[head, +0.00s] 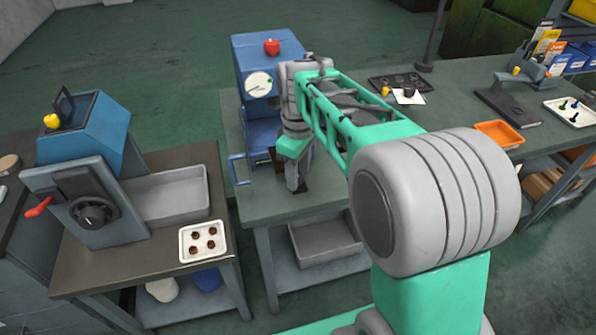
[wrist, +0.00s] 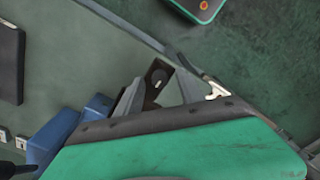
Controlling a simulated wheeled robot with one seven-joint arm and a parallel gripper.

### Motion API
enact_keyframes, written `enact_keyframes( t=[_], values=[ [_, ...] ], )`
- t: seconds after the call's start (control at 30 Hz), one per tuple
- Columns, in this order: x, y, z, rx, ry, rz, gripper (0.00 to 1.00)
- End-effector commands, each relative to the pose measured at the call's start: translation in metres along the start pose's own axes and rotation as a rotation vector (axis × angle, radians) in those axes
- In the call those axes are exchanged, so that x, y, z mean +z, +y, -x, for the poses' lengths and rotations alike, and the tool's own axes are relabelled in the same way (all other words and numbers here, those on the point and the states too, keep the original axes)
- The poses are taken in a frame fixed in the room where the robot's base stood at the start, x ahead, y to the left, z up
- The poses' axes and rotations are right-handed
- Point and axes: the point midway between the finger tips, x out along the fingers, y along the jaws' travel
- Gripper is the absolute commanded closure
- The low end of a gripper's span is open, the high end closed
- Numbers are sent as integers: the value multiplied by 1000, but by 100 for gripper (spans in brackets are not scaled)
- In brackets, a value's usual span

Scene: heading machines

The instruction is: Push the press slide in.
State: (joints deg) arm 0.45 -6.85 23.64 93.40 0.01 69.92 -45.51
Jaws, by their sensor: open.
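The blue press (head: 262,55) stands on the middle bench, with a red knob (head: 271,46) on top and a round white dial (head: 259,84) on its front. A blue bar handle (head: 238,169) sticks out at its lower left. In the wrist view a dark plate with a round grey spot (wrist: 157,80), perhaps the slide, shows between the fingers. My gripper (head: 294,182) points down in front of the press, fingers apart and empty; it also shows in the wrist view (wrist: 158,88). My arm hides the press's right side. I cannot tell whether the fingers touch the plate.
The bench top (head: 257,206) is bare in front of the press. A grey bin (head: 325,240) sits on the shelf below. A second blue-grey machine (head: 85,150) and a white tray of several parts (head: 203,241) stand at left. An orange tray (head: 499,133) lies at right.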

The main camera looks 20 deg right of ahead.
Motion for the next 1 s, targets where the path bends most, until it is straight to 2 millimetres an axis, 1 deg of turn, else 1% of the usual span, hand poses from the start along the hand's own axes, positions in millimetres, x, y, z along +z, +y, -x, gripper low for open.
enact_keyframes(
  t=[0.1, 0.27, 0.8, 0.83, 1.0],
  values=[
    [0, 0, -4, 1, 1, 0, 55],
    [0, 0, -4, 1, 1, 0, 55],
    [0, 0, -4, 1, 1, -1, 98],
    [0, 0, -4, 1, 1, -1, 100],
    [0, 0, -4, 1, 1, -1, 100]
  ],
)
